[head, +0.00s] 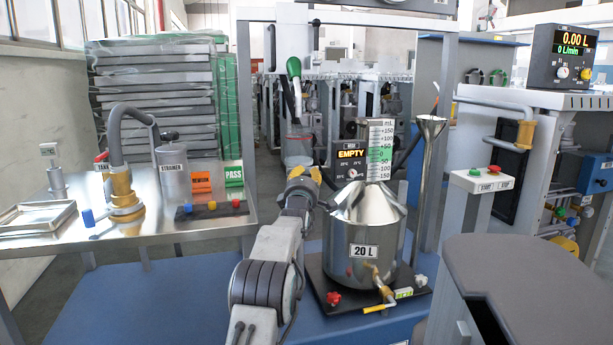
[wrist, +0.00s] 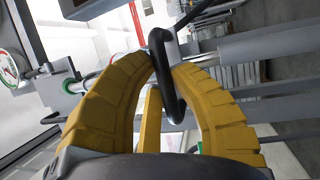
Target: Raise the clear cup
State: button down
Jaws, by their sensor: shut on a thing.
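My gripper (head: 301,180) is raised in front of the frame, left of the steel vessel. In the wrist view its yellow fingers (wrist: 170,85) are shut on a black bent handle (wrist: 160,50). The clear cup (head: 297,149) shows as a faint see-through body just above my gripper in the head view. Its outline is hard to make out against the background. I cannot tell whether anything is in it.
A steel vessel (head: 362,235) marked 20 L stands to the right, with a scaled neck (head: 381,150) and an EMPTY display (head: 350,153). A green-handled lever (head: 294,80) is above my gripper. A metal bench (head: 200,222) with a curved spout (head: 125,115) is at left.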

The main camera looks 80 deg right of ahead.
aim_at(307, 153)
notch_tip(307, 153, up, 7)
jog(key=p, duration=0.4)
jog(key=shift+w, duration=0.1)
jog(key=c, duration=1.3)
grip_release()
jog(key=shift+c, duration=0.2)
jog(key=shift+o, duration=1.3)
jog(key=shift+f, duration=0.25)
jog(key=shift+a, duration=0.15)
jog(key=a+f, duration=0.2)
jog(key=a, duration=0.9)
jog(key=shift+a, duration=0.3)
